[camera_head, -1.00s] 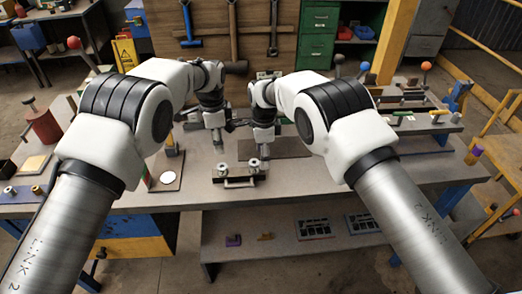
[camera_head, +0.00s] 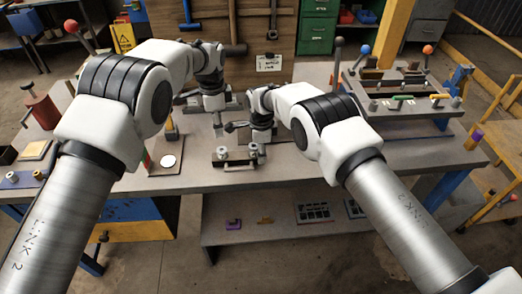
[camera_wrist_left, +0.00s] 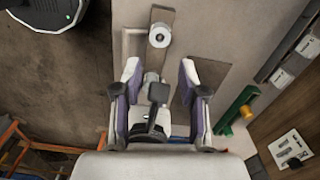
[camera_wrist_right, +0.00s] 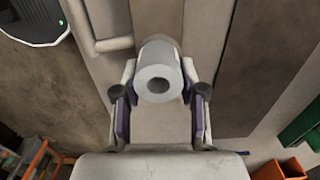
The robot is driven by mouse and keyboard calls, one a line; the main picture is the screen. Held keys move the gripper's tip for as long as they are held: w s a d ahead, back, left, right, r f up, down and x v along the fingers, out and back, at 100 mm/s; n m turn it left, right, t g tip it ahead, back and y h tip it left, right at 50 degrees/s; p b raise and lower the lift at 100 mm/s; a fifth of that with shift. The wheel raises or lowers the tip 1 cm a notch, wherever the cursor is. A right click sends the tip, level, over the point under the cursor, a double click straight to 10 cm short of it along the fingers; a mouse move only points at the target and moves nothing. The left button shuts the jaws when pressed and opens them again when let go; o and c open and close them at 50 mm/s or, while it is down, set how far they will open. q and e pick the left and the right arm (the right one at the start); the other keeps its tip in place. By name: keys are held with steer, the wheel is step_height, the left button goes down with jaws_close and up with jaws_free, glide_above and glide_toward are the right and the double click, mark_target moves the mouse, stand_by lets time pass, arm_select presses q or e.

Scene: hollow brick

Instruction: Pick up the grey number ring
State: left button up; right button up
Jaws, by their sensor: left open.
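A metal holder on the bench (camera_head: 236,164) carries two grey rings. The left grey ring (camera_head: 222,152) stands clear; it also shows in the left wrist view (camera_wrist_left: 159,35). My left gripper (camera_head: 218,130) is open and empty above and behind the holder. My right gripper (camera_head: 258,150) is low at the holder's right end. In the right wrist view a grey ring with a dark hole (camera_wrist_right: 158,82) sits between its fingers; I cannot tell whether they touch it. I see no number on either ring.
The grey bench top (camera_head: 300,178) is clear in front and right of the holder. A fixture with several small parts (camera_head: 405,105) stands right. A mallet (camera_head: 236,50) hangs behind.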

jaws_close()
arm_select(q)
steer(key=o, duration=0.3)
steer(key=shift+w, duration=0.2)
steer(key=n+t+h, duration=0.2)
steer(key=n+h, duration=0.1)
steer(key=n, duration=0.3)
glide_above(221, 150)
steer(key=s+d, duration=0.1)
steer(key=s, duration=0.1)
steer(key=f, duration=0.5)
steer(key=shift+d, duration=0.2)
steer(key=s+a+r+n+t, duration=0.2)
steer(key=s+a+r+n, duration=0.1)
steer(key=a+r, duration=0.15)
arm_select(e)
steer(key=shift+s, duration=0.1)
arm_select(q)
steer(key=x, duration=0.7)
steer(key=w+x, duration=0.1)
steer(key=x, duration=0.3)
steer(key=shift+d+r, duration=0.1)
steer(key=shift+r, duration=0.1)
